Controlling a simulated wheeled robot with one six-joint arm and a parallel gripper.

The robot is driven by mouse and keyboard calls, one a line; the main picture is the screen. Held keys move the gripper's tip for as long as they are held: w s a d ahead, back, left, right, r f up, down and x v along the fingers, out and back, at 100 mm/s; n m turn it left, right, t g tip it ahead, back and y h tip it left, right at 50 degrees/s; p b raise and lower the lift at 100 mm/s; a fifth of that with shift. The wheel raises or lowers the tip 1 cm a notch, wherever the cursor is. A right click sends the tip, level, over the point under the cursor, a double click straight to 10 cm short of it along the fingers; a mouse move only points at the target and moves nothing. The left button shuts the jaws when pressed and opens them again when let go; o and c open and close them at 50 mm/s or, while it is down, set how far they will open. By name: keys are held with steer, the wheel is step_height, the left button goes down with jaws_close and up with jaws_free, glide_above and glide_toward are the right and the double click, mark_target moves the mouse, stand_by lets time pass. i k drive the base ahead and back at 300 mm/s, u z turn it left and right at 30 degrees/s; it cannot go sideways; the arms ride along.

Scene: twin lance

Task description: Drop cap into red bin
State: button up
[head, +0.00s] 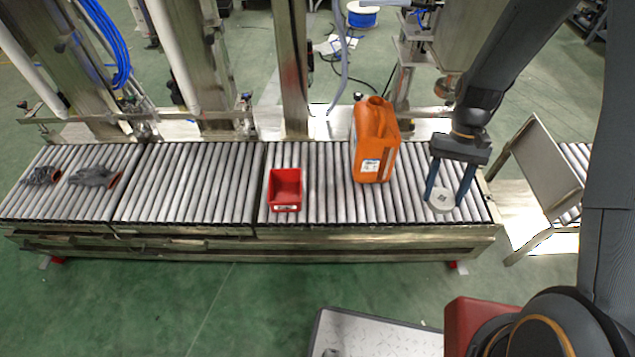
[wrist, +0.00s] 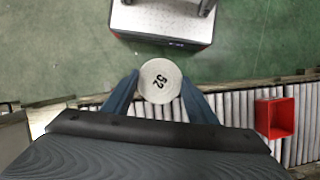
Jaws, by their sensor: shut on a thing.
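My gripper (head: 452,192) points down over the right end of the roller conveyor, shut on a pale round cap (head: 441,199). In the wrist view the cap (wrist: 160,81) sits between the two blue fingers and bears the dark marking "52". The red bin (head: 286,190) stands on the conveyor's rollers to the left of my gripper, and its open top shows empty. The red bin also shows at the right of the wrist view (wrist: 275,118). I cannot tell how high the cap is above the rollers.
An orange jerrycan (head: 374,142) stands upright on the roller conveyor (head: 190,185), between the red bin and my gripper, toward the back. Dark gloves (head: 95,177) lie at the far left. Metal posts (head: 290,70) rise behind the conveyor. Rollers left of the bin are mostly clear.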

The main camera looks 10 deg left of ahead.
mark_target(284, 193)
steer(key=z, duration=2.15)
steer(key=k, duration=1)
steer(key=u, duration=2.6)
